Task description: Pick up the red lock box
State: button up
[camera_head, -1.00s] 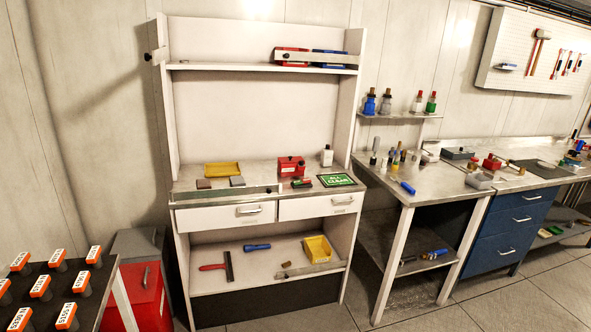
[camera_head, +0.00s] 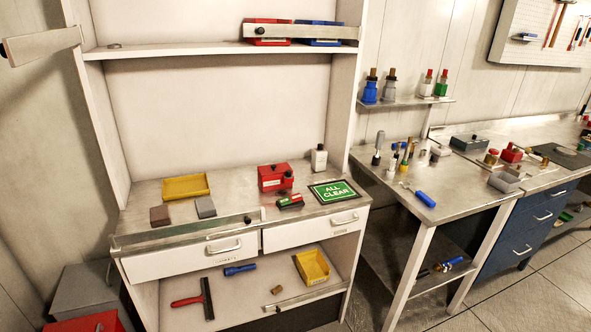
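A red lock box (camera_head: 275,178) sits upright on the grey worktop of the white cabinet, right of the middle. A dark knob or lock shows on its front. A small green and red item (camera_head: 290,202) lies just in front of it. The green "ALL CLEAR" sign (camera_head: 334,192) lies to its right, and a white bottle (camera_head: 319,158) stands behind the sign. My gripper is not visible in this view.
A yellow tray (camera_head: 186,187) and two small blocks lie left on the worktop (camera_head: 240,190). A metal rail (camera_head: 185,232) runs along its front left edge. The upper shelf (camera_head: 180,52) overhangs the back. A steel table (camera_head: 455,195) stands to the right.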

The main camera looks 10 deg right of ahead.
aim_at(271, 183)
jog(key=z, duration=0.15)
jog(key=i, duration=1.7)
jog(key=z, duration=0.1)
